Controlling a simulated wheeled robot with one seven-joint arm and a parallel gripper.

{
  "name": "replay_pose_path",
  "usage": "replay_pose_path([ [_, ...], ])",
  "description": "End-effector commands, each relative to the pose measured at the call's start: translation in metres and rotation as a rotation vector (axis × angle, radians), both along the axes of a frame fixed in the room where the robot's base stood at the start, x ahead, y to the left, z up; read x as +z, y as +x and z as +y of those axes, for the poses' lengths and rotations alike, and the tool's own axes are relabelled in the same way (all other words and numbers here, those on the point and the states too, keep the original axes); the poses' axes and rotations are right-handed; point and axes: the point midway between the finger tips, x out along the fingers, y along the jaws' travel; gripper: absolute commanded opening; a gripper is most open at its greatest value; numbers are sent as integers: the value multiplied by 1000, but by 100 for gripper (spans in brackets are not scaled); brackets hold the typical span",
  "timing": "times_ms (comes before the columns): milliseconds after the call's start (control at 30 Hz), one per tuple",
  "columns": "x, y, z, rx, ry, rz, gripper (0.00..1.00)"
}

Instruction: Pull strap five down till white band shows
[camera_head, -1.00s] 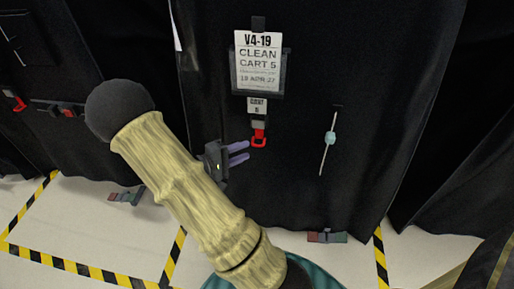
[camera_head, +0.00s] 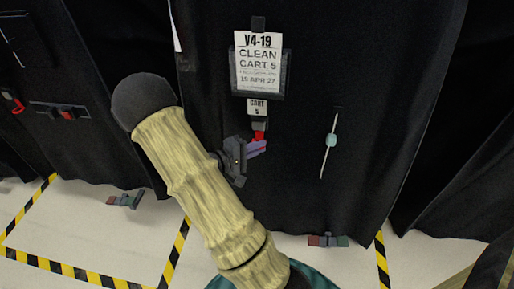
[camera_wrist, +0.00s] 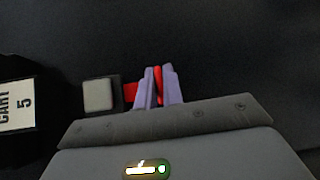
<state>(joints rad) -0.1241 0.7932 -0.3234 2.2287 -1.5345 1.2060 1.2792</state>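In the wrist view my gripper (camera_wrist: 158,88) shows red between the fingers, and a short red stretch (camera_wrist: 130,92) between buckle and fingers. The fingers hide part of the loop. I see no white band on the strap.
A pale blue bead on a white cord (camera_head: 330,140) hangs to the right on the black cover (camera_head: 290,190). Another cart with a red strap (camera_head: 67,114) stands at the left. Yellow-black tape (camera_head: 75,268) marks the floor. Below the gripper the cover is clear.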

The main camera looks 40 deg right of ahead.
Motion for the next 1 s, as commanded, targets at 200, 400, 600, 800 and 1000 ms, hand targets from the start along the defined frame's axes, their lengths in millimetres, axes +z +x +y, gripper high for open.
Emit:
replay_pose_path([
  [200,-5,0,0,0,1,1,0],
  [400,-30,0,1,1,2,2,0],
  [600,-61,0,1,0,2,3,0],
  [800,-93,0,1,0,2,3,0],
  [1000,-109,0,1,2,5,2,0],
])
